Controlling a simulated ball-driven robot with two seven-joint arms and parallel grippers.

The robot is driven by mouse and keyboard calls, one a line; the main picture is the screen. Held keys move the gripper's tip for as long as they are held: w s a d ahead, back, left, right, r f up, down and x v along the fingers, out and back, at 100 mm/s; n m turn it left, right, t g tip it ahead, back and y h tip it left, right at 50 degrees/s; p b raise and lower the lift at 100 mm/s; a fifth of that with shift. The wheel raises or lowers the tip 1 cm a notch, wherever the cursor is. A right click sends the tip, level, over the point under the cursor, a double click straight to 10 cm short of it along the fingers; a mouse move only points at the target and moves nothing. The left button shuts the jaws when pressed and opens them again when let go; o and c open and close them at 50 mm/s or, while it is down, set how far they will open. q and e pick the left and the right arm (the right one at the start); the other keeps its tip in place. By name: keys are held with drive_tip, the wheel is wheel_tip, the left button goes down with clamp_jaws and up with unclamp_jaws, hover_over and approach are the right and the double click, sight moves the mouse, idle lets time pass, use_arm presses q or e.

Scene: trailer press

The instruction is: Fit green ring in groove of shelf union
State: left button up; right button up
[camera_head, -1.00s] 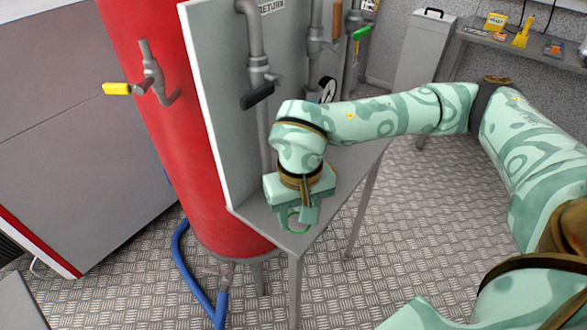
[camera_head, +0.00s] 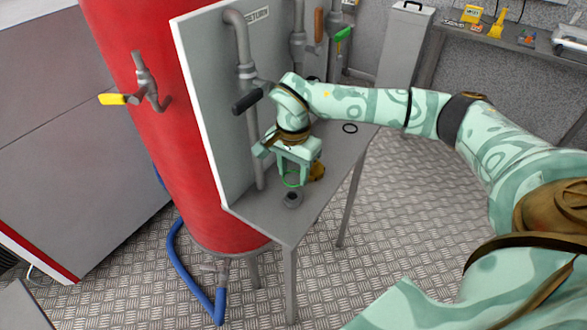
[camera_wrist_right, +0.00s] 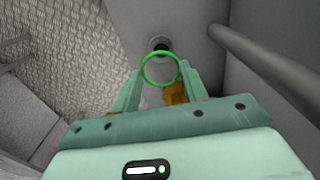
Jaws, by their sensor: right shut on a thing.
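My right gripper (camera_head: 292,179) is shut on the green ring (camera_head: 285,182), above the shelf. In the right wrist view the green ring (camera_wrist_right: 142,71) spans between the two fingertips (camera_wrist_right: 161,68), its opening facing the camera. The grey shelf union (camera_head: 292,200) stands on the shelf (camera_head: 258,208), just below the ring in the head view. In the right wrist view the union (camera_wrist_right: 160,44) shows its dark bore just beyond the ring's upper edge. The ring appears apart from the union; its groove is too small to make out. My left gripper is out of view.
A brass-coloured part (camera_head: 318,171) stands beside the gripper. A black ring (camera_head: 350,128) lies farther back on the shelf. A vertical pipe (camera_head: 256,150) with a black-handled valve (camera_head: 250,101) runs close to the left. The shelf's front corner is bare.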

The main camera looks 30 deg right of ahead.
sight(293, 195)
drive_tip(key=shift+w+f+b, duration=0.15)
drive_tip(key=shift+f+b, duration=0.9)
drive_tip(key=shift+f, duration=0.15)
wheel_tip(293, 195, down, 4)
drive_tip(key=b, duration=0.4)
drive_tip(key=shift+r+p, duration=0.2)
drive_tip(key=shift+p, duration=0.2)
drive_tip(key=shift+f, duration=0.35)
drive_tip(key=o, duration=0.9)
drive_tip(key=shift+r, duration=0.1)
